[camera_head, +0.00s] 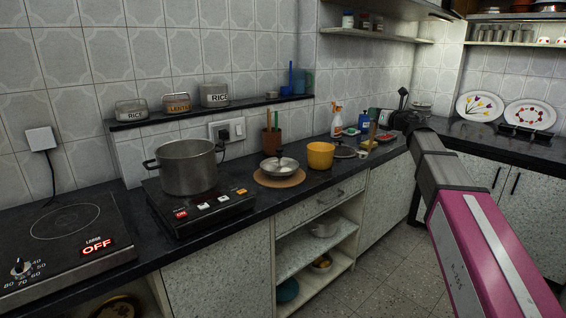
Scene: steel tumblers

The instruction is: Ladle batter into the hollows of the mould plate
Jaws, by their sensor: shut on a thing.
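A round dark grey plate (344,152) lies on the counter left of and below my gripper, perhaps the mould plate. Its hollows are too small to make out. A yellow-orange pot (320,156) stands left of it. Its contents, and any batter, cannot be seen.
A lidded steel pan (279,166) sits on a round brown mat. A large steel pot (188,167) stands on a hob further left. Spray (337,121) and blue bottles (363,123) stand near my gripper by the wall. A shelf (376,34) hangs above.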

